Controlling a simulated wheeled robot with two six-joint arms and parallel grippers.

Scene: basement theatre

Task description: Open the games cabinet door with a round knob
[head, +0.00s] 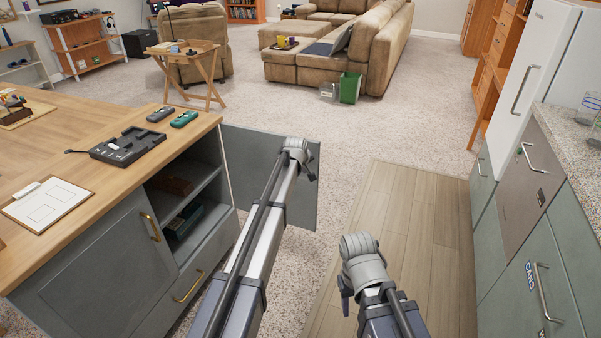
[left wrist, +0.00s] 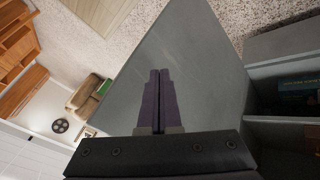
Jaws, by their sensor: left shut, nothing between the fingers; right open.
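The games cabinet (head: 95,265) is grey with a wooden top and stands at the left in the head view. One grey door (head: 303,205) is swung wide open at its far end, baring a shelved compartment (head: 196,172). No round knob shows on the visible face of the door. My left gripper (head: 300,152) is at the door's upper part. In the left wrist view its fingers (left wrist: 160,74) are shut and empty before the door panel (left wrist: 200,55); I cannot tell whether they touch it. My right gripper (head: 358,255) is open over the wood floor strip, away from the cabinet.
Dark boxes (head: 185,221) lie in the compartment. The cabinet's other fronts have brass bar handles (head: 150,228). A game tray (head: 127,147) and a clipboard (head: 48,204) lie on the top. A counter with green fronts (head: 528,262) lines the right.

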